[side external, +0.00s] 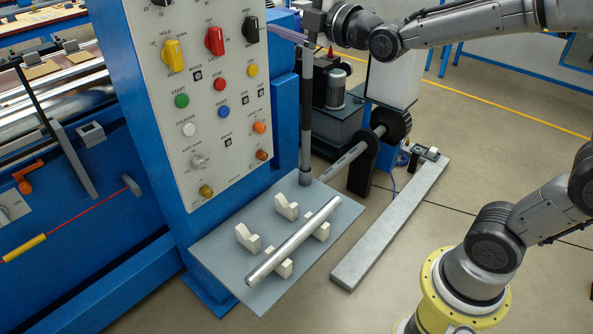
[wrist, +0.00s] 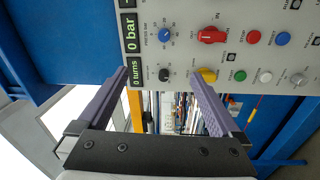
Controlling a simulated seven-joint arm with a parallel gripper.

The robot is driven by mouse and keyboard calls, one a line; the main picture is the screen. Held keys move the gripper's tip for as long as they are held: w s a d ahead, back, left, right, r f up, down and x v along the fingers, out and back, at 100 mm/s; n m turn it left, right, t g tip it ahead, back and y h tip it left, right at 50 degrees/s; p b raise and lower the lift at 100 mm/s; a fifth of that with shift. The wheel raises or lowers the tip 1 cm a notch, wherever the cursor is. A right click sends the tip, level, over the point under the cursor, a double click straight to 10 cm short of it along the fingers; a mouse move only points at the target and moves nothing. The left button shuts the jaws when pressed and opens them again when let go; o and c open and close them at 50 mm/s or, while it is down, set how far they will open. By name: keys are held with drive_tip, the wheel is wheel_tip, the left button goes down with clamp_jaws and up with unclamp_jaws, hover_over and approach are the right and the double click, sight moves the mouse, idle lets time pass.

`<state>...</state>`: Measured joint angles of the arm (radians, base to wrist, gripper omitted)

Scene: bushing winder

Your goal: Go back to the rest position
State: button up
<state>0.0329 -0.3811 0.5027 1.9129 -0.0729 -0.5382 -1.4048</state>
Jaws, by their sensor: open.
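My gripper (side external: 282,32) is high up beside the top of the control panel (side external: 205,120) in the side external view. A shiny metal tube (side external: 295,240) lies on two white cradles on the grey plate (side external: 215,262), well below my gripper.
A vertical grey post (side external: 306,120) rises from the plate close to my gripper. Two more white cradles (side external: 286,206) (side external: 247,238) are empty. A horizontal shaft (side external: 343,162) with black discs (side external: 391,123) lies behind the plate. A long grey beam (side external: 390,225) stands to the right, with open floor around it.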

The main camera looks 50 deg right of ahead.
drive_tip(key=s+f+m+g, duration=0.4)
drive_tip(key=s+f+m, duration=0.1)
drive_tip(key=s, duration=0.5)
drive_tip(key=s+f+m+g, duration=0.4)
drive_tip(key=s+f+m, duration=0.2)
drive_tip(key=s, duration=0.4)
drive_tip(key=s+f+m+g, duration=0.5)
drive_tip(key=s+f, duration=0.3)
drive_tip(key=s, duration=0.3)
drive_tip(key=shift+a+m, duration=0.35)
drive_tip(key=shift+m, duration=0.15)
